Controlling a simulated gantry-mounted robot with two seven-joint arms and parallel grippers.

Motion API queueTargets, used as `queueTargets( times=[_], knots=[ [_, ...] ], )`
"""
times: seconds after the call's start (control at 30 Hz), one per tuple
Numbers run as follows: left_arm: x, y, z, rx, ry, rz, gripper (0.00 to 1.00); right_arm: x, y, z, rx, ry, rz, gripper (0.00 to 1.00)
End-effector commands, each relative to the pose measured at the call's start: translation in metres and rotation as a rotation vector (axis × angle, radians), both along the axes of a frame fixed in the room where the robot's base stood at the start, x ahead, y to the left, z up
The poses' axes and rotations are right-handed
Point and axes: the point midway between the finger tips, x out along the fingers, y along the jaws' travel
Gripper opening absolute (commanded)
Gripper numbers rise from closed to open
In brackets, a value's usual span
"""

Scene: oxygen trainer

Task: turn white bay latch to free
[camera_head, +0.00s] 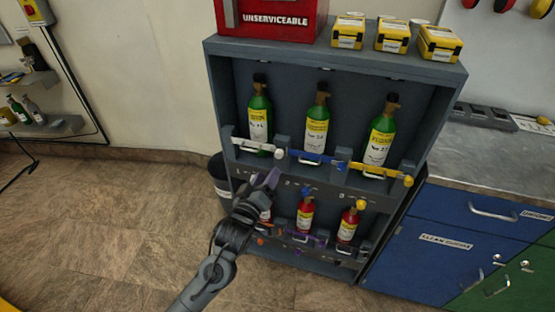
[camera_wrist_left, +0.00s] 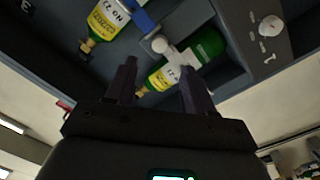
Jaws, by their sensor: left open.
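The white bay latch (camera_head: 255,146) is a white bar with a round end knob, lying across the front of the left green cylinder (camera_head: 259,115) in the cabinet's upper row. Its knob end is at the right, near the blue latch. In the left wrist view, the white latch (camera_wrist_left: 177,60) crosses the green cylinder (camera_wrist_left: 207,44), its knob showing between and beyond the fingertips. My left gripper (camera_head: 262,180) is open and empty, just below the latch in the head view. In the wrist view its two fingers (camera_wrist_left: 158,66) point toward the latch, apparently without touching it. My right gripper is out of view.
The grey cabinet (camera_head: 218,95) also has a blue latch (camera_head: 318,159) and a yellow latch (camera_head: 378,172) across green cylinders. Red cylinders (camera_head: 305,215) stand below. A white dial (camera_wrist_left: 270,25) is on the cabinet front. Blue drawers (camera_head: 440,218) are at right; open floor lies left.

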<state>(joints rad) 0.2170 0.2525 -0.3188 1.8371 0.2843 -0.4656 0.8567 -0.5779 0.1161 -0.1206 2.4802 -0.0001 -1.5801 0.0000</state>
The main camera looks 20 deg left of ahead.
Motion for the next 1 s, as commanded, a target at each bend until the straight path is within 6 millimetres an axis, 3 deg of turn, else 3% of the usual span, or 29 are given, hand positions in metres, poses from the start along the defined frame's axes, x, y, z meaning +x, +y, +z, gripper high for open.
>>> queueTargets(
  times=[0.3, 0.5, 1.0],
  knots=[
    [0.051, 0.0, -0.002, 0.001, -0.002, 0.0, 0.53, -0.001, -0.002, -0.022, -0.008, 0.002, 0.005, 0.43],
    [0.073, 0.0, -0.002, 0.0, -0.002, 0.001, 0.53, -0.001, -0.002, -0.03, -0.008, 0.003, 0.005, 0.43],
    [0.083, -0.001, 0.0, 0.0, 0.0, 0.0, 0.51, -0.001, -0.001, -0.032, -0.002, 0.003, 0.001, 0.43]
  ],
)
